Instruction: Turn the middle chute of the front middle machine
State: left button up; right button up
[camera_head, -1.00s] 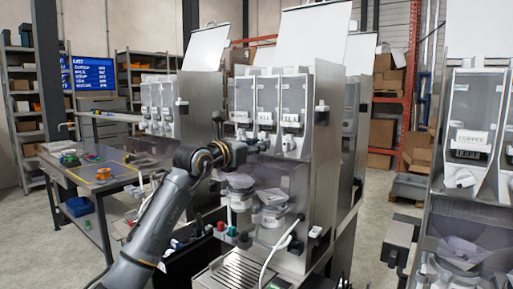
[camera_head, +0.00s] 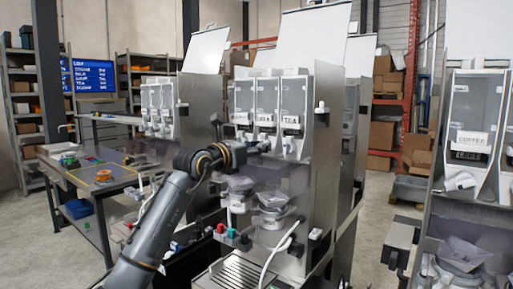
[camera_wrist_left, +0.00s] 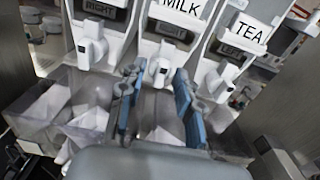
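The front middle machine (camera_head: 325,150) is a tall steel dispenser with three clear hoppers in the head view. In the left wrist view its white chutes hang below the hoppers: the left chute (camera_wrist_left: 91,48), the middle chute (camera_wrist_left: 160,68) under the MILK label (camera_wrist_left: 183,8), and the right chute (camera_wrist_left: 217,82) under the TEA label (camera_wrist_left: 247,31). My left gripper (camera_head: 256,147) is in front of the chutes. In the wrist view its blue-grey fingers (camera_wrist_left: 156,80) are spread, with the middle chute's lower end showing between and beyond the tips. Contact cannot be told. My right gripper is not visible.
Clear funnels (camera_head: 272,202) sit below the chutes, above a drip grille (camera_head: 233,272). Another machine (camera_head: 472,130) with a COFFEE label stands at the right. A similar machine (camera_head: 160,105) and a work table (camera_head: 105,180) are at the left.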

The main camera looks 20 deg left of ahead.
pick_arm(q)
jog(key=shift+s, duration=0.1)
jog(key=v, duration=1.1)
jog(key=shift+s+a, duration=0.15)
jog(key=shift+s, duration=0.25)
